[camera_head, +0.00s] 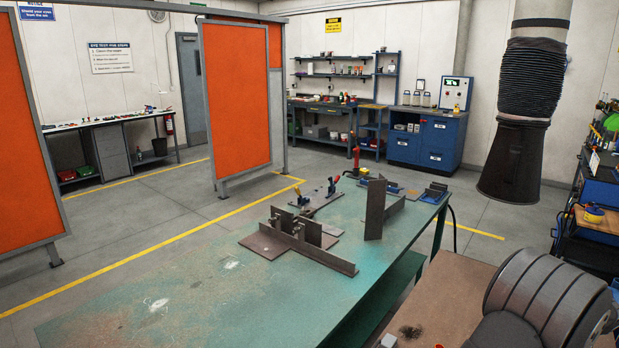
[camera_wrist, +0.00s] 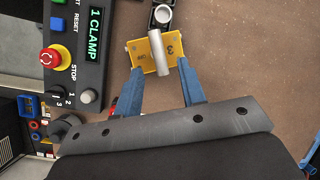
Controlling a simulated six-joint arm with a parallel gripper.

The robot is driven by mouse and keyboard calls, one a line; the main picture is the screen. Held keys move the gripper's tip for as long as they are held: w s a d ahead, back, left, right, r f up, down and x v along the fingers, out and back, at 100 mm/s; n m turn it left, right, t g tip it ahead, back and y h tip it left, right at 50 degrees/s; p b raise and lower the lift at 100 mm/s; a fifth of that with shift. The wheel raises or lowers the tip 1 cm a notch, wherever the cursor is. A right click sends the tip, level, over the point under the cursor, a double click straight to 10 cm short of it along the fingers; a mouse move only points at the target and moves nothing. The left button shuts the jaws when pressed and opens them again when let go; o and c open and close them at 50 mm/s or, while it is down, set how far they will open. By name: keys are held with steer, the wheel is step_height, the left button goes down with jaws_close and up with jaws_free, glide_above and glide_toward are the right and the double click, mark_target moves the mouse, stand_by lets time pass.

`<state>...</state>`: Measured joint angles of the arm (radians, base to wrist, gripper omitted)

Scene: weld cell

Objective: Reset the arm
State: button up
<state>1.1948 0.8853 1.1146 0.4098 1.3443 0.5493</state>
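In the wrist view my gripper (camera_wrist: 160,72) shows two blue fingers set wide apart. The cylinder stands clear between the fingers. A dark control panel at the upper left has a blue button (camera_wrist: 57,24) beside the word RESET, a red stop button (camera_wrist: 50,58) and a display (camera_wrist: 95,32) reading 1 CLAMP. The gripper is not visible in the head view.
A green-topped table (camera_head: 215,280) carries brown metal plates (camera_head: 300,240) and small clamps. A brown surface (camera_head: 450,290) lies at the lower right. A dark extraction hood (camera_head: 515,160) hangs above on the right. Orange screens (camera_head: 238,95) stand behind. The table's near left is bare.

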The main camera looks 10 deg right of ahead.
steer(key=v, duration=1.5)
steer(key=x, duration=1.7)
steer(key=shift+w+a+f, duration=0.1)
steer(key=shift+a+f, duration=0.05)
steer(key=shift+f, duration=0.15)
steer(key=shift+s+a+m+h, duration=0.15)
steer(key=shift+m+h, duration=0.25)
steer(key=shift+m, duration=0.6)
steer(key=m+h, duration=0.1)
steer(key=m, duration=0.1)
steer(key=m+t+h, duration=0.1)
steer(key=m, duration=0.2)
steer(key=shift+s+a, duration=0.15)
steer(key=shift+a, duration=0.1)
